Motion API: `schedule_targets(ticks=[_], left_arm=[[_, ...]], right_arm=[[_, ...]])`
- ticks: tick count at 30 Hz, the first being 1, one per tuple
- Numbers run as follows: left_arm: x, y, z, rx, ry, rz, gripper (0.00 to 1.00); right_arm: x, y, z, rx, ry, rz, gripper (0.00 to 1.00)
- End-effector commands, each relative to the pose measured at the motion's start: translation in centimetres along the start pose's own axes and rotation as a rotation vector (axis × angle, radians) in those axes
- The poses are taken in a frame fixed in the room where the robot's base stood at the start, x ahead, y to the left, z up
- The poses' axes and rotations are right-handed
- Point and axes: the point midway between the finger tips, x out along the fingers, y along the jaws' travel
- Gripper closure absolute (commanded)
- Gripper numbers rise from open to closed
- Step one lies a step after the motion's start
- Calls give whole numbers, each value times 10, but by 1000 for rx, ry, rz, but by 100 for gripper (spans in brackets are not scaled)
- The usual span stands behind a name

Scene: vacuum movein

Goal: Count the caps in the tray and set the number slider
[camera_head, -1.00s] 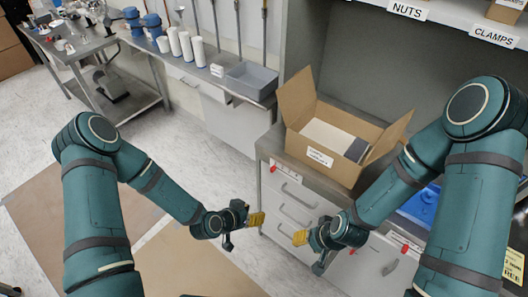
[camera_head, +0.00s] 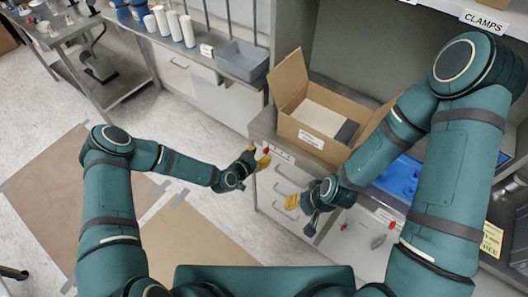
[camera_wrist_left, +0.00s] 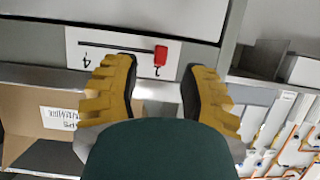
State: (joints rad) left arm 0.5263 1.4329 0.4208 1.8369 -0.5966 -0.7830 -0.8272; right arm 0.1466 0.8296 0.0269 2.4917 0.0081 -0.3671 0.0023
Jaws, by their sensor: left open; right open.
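A number slider (camera_wrist_left: 121,53) shows in the left wrist view as a white plate with a dark slot on a grey cabinet front. Its red knob (camera_wrist_left: 160,55) sits at the right end of the slot there, beside a partly hidden numeral; a 4 marks the other end. In the head view the knob (camera_head: 266,150) is at the cabinet's upper left. My left gripper (camera_head: 257,158) is open, its yellow fingers on either side of the knob; contact cannot be told. My right gripper (camera_head: 299,200) is open and empty before the drawers. A blue tray (camera_head: 401,178) is partly hidden by my right arm; no caps can be counted.
An open cardboard box (camera_head: 315,142) stands on the cabinet. A grey bin (camera_head: 240,62) and white cylinders (camera_head: 175,27) stand on the bench behind. Another plate with red (camera_head: 388,216) is on the cabinet front further right.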

Motion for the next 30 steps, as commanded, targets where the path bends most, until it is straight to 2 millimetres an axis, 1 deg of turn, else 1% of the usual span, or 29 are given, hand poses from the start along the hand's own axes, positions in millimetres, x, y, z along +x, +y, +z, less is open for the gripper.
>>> schedule_targets(ticks=[1, 3, 7, 11, 19, 20, 21, 22, 23, 30], left_arm=[[8, 1, 0, -1, 0, 1, 56], [17, 0, 0, -1, 1, 0, 56], [28, 0, 0, -1, -1, 1, 56], [33, 0, 0, -1, -1, 0, 56], [33, 0, 0, -1, -1, 0, 57], [33, 0, 0, -1, -1, 0, 68], [33, 0, 0, -1, -1, 0, 82], [33, 0, 0, -1, -1, 0, 92], [33, 0, 0, -1, -1, 0, 100], [33, 0, 0, -1, -1, 0, 100]], right_arm=[[0, 0, 0, 0, 0, 0, 53], [1, 0, 0, 0, 0, 0, 53], [1, 0, 0, 0, 0, 0, 53], [2, 0, 0, 0, 0, 0, 53], [2, 0, 0, 0, 0, 0, 53], [2, 0, 0, 0, 0, 0, 53], [2, 0, 0, 0, 0, 0, 53], [2, 0, 0, 0, 0, 0, 53], [2, 0, 0, 0, 0, 0, 53], [2, 0, 0, 0, 0, 0, 53]])
